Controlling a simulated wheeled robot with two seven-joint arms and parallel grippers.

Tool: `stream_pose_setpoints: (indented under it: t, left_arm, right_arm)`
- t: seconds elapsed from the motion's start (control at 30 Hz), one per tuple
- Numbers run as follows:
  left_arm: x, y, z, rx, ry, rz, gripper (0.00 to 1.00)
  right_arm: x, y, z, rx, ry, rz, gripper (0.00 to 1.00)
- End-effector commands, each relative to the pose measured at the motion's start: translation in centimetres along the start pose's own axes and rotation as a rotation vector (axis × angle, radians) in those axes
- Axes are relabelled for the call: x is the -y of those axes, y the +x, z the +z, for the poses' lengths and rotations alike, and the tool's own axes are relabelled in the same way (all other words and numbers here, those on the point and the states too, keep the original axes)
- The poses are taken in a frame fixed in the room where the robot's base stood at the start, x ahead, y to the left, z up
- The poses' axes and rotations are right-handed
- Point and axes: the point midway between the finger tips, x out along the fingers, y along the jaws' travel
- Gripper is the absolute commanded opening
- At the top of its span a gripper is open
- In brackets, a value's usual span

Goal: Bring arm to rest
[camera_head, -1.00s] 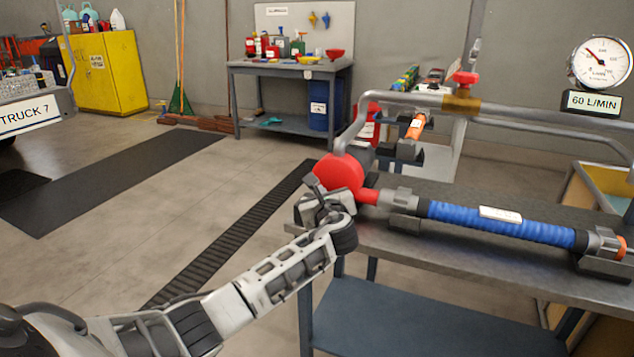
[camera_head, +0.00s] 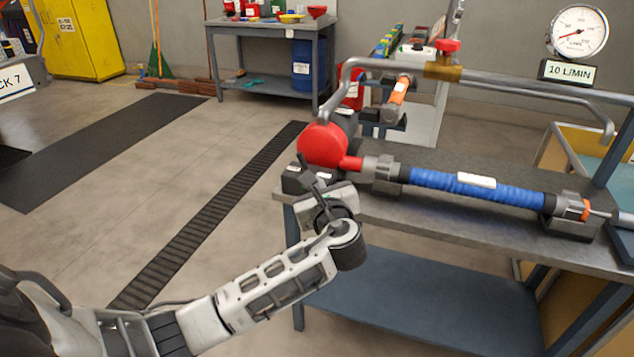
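My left arm comes in from the lower left. Its gripper (camera_head: 310,180) is at the left end of the workbench, just below and in front of a round red part (camera_head: 322,145). One dark finger points up toward the red part; the wrist hides much of the rest, so I cannot tell the finger gap or any contact. The red part joins a blue ribbed hose (camera_head: 475,188) with a white label, lying in grey holders on the bench (camera_head: 440,225). My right gripper is not in view.
A bent grey pipe (camera_head: 390,64) with a red-knobbed valve (camera_head: 447,46) crosses above the bench. A dial gauge (camera_head: 577,33) sits over a sign reading 10 L/MIN (camera_head: 568,72). Open floor (camera_head: 215,140) lies left, with dark mats. A second table (camera_head: 265,28) stands at the back.

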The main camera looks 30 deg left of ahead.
Motion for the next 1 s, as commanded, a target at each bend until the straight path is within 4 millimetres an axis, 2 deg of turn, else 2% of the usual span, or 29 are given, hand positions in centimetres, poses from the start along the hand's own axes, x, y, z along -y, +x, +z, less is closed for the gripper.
stream_pose_setpoints:
  t: [0.13, 0.67, 0.77, 0.87, 0.9, 0.97, 1.0]
  left_arm:
    - [0.0, -0.5, 0.1, 0.000, 0.001, 0.000, 0.00]
    - [0.0, -0.6, -0.2, -0.008, -0.008, -0.003, 0.00]
    - [-0.3, -1.4, -2.3, -0.079, -0.080, -0.032, 0.00]
    - [-0.9, -3.8, -6.8, -0.249, -0.272, -0.076, 0.00]
    - [-1.3, -5.3, -9.1, -0.345, -0.387, -0.085, 0.00]
    - [-2.0, -8.2, -12.4, -0.510, -0.599, -0.077, 0.00]
    - [-2.6, -10.5, -14.4, -0.626, -0.763, -0.050, 0.00]
  right_arm:
    - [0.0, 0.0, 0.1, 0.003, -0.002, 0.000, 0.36]
    - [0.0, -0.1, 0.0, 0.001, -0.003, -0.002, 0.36]
    - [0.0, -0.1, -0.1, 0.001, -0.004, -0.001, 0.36]
    - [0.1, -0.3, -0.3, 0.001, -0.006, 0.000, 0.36]
    - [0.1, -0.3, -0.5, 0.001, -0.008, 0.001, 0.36]
    - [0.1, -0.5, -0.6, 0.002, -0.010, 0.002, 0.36]
    - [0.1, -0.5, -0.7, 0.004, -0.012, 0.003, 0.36]
